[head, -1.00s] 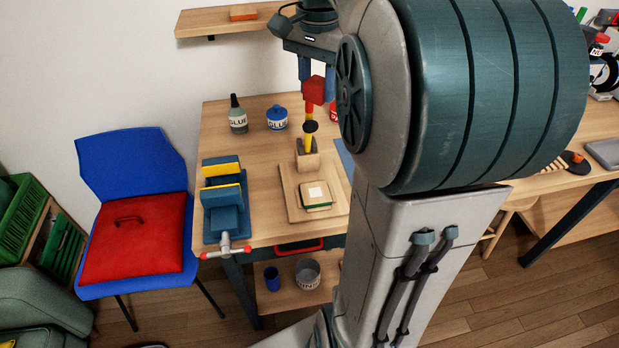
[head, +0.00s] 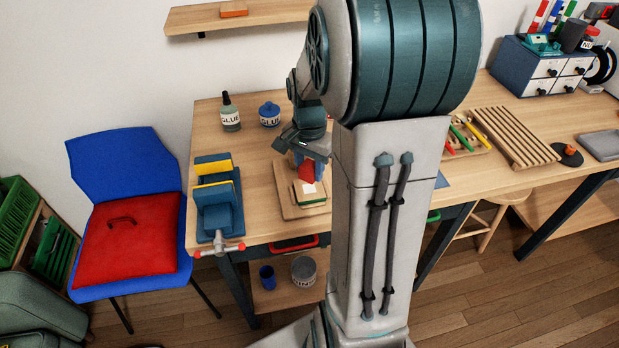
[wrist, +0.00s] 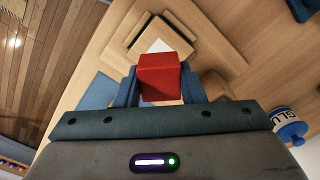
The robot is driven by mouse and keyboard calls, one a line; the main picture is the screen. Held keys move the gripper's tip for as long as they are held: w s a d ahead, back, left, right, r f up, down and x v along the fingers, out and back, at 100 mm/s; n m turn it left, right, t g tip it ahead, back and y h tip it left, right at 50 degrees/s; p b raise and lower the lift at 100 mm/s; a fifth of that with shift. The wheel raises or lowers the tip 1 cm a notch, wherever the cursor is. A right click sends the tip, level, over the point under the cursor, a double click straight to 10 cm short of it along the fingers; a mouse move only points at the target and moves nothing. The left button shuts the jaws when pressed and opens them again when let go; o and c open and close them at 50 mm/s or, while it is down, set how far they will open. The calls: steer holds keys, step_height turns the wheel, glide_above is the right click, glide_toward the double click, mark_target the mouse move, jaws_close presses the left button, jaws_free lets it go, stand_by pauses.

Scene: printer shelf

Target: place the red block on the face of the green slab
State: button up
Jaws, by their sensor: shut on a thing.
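My gripper (head: 307,160) is shut on the red block (head: 306,173). In the wrist view, the red block (wrist: 160,80) sits between the two blue fingers of my gripper (wrist: 158,88). The green slab (head: 314,201) lies on a wooden board (head: 288,207). It has a pale top with a white square (head: 309,189) and a green edge. In the wrist view the red block hides part of the white square (wrist: 158,46). The block is over or close beside the slab's far side; I cannot tell whether they touch.
A blue vise (head: 218,208) with yellow jaws stands left of the board. My arm hides part of the table.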

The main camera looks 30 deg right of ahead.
mark_target(310, 179)
steer(key=shift+f, duration=2)
steer(key=shift+f, duration=0.2)
steer(key=o, duration=1)
steer(key=shift+r, duration=0.1)
